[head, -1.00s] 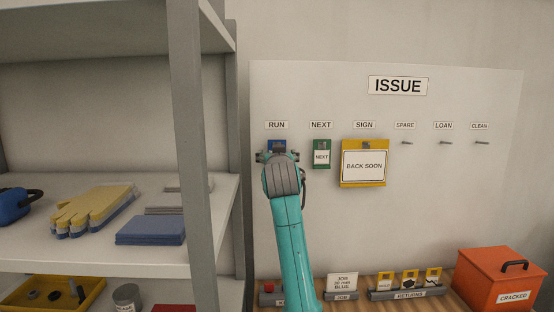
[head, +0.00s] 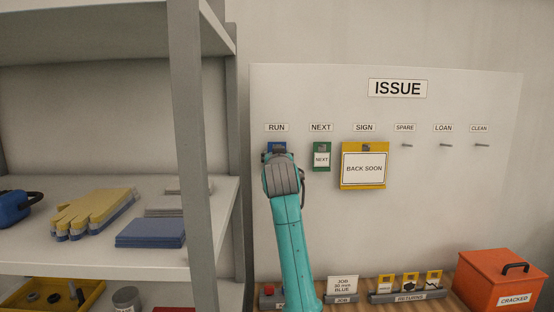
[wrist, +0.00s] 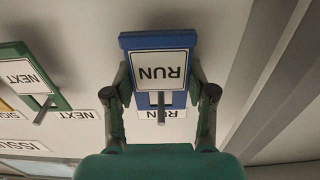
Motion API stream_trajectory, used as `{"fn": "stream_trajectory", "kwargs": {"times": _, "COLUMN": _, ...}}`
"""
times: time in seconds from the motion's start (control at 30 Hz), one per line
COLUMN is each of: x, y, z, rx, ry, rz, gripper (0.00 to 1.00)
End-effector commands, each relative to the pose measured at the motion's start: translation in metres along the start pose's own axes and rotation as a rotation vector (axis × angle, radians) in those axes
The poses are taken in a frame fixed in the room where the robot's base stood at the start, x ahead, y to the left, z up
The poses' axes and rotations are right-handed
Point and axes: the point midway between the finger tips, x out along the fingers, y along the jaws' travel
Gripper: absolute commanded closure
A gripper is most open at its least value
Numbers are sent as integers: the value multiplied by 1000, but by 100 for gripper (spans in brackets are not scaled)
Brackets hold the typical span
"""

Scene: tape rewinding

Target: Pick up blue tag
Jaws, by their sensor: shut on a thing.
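The blue tag (wrist: 158,98) has a white RUN label and fills the middle of the wrist view, where it appears upside down. In the head view its blue top (head: 277,147) shows under the RUN sign, and my arm hides the rest. My gripper (wrist: 160,80) is shut on the tag, with one finger at each side edge. The tag is at its peg on the board. I cannot tell whether it is clear of the peg.
A green NEXT tag (head: 321,157) hangs close to the right, then a yellow BACK SOON sign (head: 364,165). A grey shelf post (head: 192,160) stands to the left. Below are a JOB card (head: 342,284), a RETURNS rack (head: 408,294) and an orange CRACKED box (head: 500,280). The board's right side has bare pegs.

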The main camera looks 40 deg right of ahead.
Motion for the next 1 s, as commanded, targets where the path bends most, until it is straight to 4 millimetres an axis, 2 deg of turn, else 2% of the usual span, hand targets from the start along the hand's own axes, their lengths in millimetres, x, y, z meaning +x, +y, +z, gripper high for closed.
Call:
{"fn": "stream_trajectory", "kwargs": {"times": 0.13, "x": -2, "y": 0, "z": -6, "rx": 0, "ry": 1, "rz": 0, "gripper": 64}}
{"fn": "stream_trajectory", "kwargs": {"times": 0.37, "x": -32, "y": 0, "z": -5, "rx": 0, "ry": 1, "rz": -1, "gripper": 64}}
{"fn": "stream_trajectory", "kwargs": {"times": 0.8, "x": -132, "y": -1, "z": -5, "rx": 1, "ry": 2, "rz": -2, "gripper": 64}}
{"fn": "stream_trajectory", "kwargs": {"times": 1.0, "x": -164, "y": -1, "z": -5, "rx": 1, "ry": 1, "rz": -2, "gripper": 64}}
